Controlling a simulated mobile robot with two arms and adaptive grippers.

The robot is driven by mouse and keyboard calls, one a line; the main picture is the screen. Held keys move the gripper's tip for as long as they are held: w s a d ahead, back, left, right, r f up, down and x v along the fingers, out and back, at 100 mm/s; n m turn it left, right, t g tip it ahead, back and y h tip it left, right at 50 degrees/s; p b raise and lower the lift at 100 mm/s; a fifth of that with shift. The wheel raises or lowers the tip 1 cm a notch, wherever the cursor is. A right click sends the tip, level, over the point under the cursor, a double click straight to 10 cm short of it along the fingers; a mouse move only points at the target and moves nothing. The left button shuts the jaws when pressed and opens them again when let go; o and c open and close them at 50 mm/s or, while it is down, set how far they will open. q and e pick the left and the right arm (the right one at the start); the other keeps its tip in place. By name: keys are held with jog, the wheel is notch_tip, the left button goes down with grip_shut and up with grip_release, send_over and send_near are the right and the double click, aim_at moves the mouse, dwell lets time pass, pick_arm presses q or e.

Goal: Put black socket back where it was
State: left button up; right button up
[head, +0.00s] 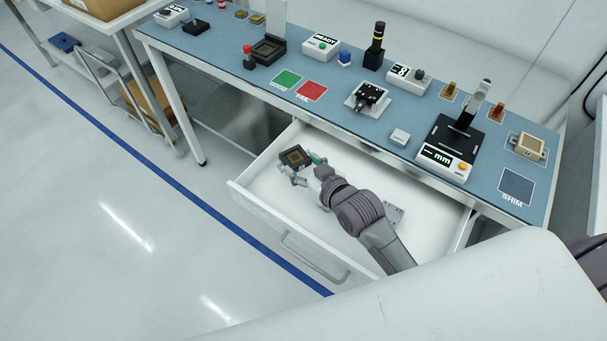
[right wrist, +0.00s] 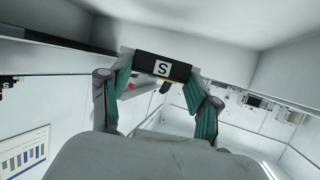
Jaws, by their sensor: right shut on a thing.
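The black socket (head: 295,157), a small square block with a tan centre, is at my right gripper (head: 300,167) over the far left part of the open white drawer (head: 262,182). In the right wrist view the black socket (right wrist: 152,67) shows a white label with an S. The two green-padded fingers of my right gripper (right wrist: 160,88) are shut on its sides. I cannot tell whether its underside touches the drawer floor. My left gripper is not in view.
The blue bench top (head: 222,50) is above and behind the drawer. It bears a black hinged fixture (head: 268,48), a green pad (head: 287,80), a red pad (head: 312,91) and a gauge (head: 447,150). A grey metal piece (head: 394,213) lies in the drawer beside my arm.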

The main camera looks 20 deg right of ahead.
jog(key=shift+w+a+f, duration=0.1)
jog(key=shift+w+f, duration=0.1)
jog(key=shift+f, duration=0.05)
notch_tip(320, 180, down, 4)
jog(key=shift+r, duration=0.2)
